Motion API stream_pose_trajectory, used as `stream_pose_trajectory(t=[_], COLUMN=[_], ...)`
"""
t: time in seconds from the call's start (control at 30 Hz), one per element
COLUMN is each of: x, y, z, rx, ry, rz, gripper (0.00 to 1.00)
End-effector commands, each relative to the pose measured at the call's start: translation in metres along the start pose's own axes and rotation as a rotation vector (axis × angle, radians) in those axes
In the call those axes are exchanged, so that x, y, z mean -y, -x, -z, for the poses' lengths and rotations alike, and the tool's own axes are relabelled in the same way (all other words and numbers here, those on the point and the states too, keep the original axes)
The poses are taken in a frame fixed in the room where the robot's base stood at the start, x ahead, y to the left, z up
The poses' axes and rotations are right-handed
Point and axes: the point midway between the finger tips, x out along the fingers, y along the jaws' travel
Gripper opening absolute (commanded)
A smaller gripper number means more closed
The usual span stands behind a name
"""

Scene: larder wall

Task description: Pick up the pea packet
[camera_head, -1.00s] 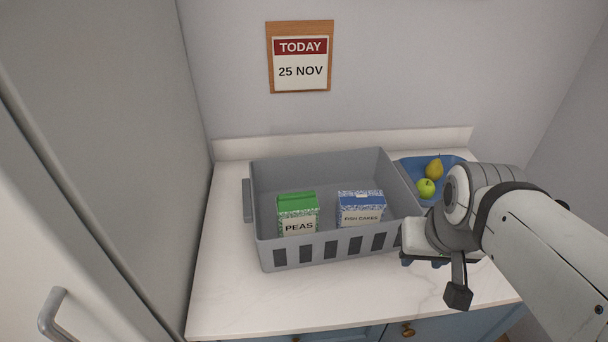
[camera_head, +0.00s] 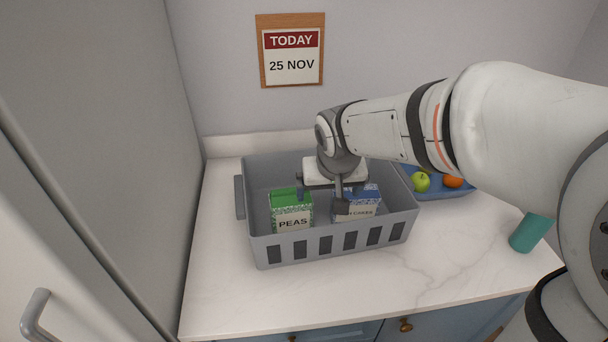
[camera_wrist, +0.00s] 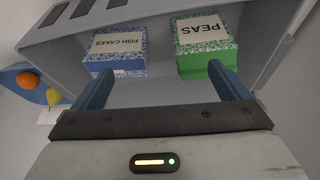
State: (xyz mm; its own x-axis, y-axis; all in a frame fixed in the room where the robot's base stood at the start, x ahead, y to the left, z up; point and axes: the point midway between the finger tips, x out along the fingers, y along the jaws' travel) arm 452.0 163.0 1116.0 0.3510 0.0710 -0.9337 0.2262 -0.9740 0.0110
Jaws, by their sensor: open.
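The pea packet (camera_head: 291,211) is a green and white box labelled PEAS, upright in the left part of the grey crate (camera_head: 330,243). In the wrist view the pea packet (camera_wrist: 205,45) is upside down, beyond the right finger. A blue and white fish cakes packet (camera_head: 362,205) stands to its right in the crate; the fish cakes packet (camera_wrist: 117,48) is beyond the left finger in the wrist view. My gripper (camera_wrist: 162,85) is open and empty, its blue fingers apart. In the head view it is over the crate, partly covering the fish cakes packet; its fingertips are hard to make out there.
A blue bowl (camera_head: 437,194) with fruit stands right of the crate. A teal cylindrical object (camera_head: 530,232) is on the counter at the right. The white counter (camera_head: 300,296) is clear in front of the crate. A tall grey cabinet (camera_head: 105,130) borders the left.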

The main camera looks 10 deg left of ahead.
Motion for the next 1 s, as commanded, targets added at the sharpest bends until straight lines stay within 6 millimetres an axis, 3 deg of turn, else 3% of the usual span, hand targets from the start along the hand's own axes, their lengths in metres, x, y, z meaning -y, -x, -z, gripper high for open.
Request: stream_pose_trajectory(t=[0.1, 0.3, 1.0], x=[0.037, 0.070, 0.078], y=[-0.025, -0.044, -0.118], z=[0.017, 0.030, 0.039], rx=[-0.010, -0.024, -0.023], ry=[0.046, 0.076, 0.081], rz=[0.021, 0.041, 0.044], gripper=[1.00, 1.00, 1.00])
